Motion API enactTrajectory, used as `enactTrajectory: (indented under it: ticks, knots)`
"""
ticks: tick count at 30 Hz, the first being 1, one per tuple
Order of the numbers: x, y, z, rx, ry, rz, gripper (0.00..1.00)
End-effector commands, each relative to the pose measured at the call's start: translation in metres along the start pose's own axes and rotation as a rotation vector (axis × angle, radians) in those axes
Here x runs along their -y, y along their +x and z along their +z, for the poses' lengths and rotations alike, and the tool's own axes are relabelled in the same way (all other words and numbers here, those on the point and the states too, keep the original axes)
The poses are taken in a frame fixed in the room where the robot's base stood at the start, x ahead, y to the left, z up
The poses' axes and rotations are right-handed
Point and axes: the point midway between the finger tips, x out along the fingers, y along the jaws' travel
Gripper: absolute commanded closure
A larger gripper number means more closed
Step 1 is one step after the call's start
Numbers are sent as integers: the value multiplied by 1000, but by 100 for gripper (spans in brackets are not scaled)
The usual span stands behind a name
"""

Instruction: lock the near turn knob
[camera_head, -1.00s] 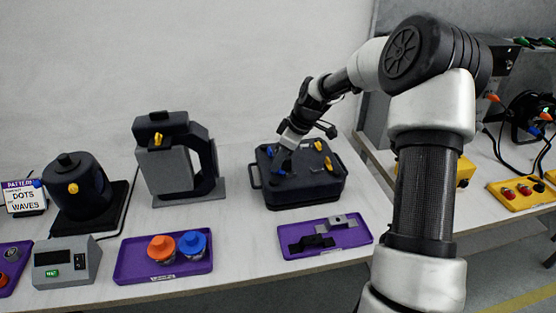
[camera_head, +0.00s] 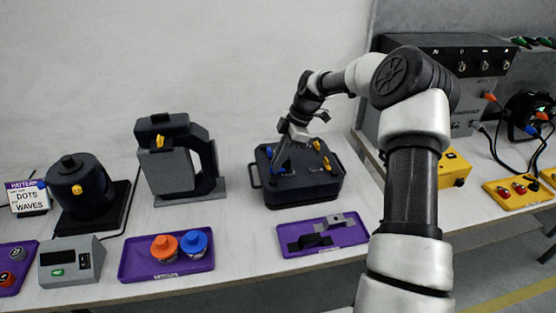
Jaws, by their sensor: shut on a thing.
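A black case (camera_head: 300,195) with side handles stands on the table in the middle of the head view. Two yellow knobs (camera_head: 326,163) are on the right half of its lid. A blue knob (camera_head: 269,152) is at the left of the lid. My gripper (camera_head: 281,164) points down over the left part of the lid. It is shut on a small part there, which looks like the near turn knob; the fingers mostly hide it, so its angle cannot be told.
A purple tray (camera_head: 354,237) with grey and black brackets lies in front of the case. Another purple tray (camera_head: 130,268) holds an orange-capped and a blue-capped jar. A grey and black machine (camera_head: 170,180) stands to the left.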

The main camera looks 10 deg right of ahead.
Motion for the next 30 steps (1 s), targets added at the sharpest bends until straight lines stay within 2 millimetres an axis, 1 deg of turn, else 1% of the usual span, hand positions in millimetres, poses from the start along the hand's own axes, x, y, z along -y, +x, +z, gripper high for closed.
enactTrajectory:
  ticks: [12, 13, 14, 23, 26, 29, 30]
  knots:
    - [0, 1, 2, 3, -7, -4, 100]
    - [0, 1, 2, 3, -7, -4, 90]
    - [0, 1, 2, 3, -7, -4, 85]
    - [0, 0, 1, 1, -6, -2, 85]
    - [0, -7, 1, 2, -6, -1, 85]
    - [-1, -21, 1, 2, -5, 1, 85]
    - [-1, -29, 1, 3, -5, 1, 85]
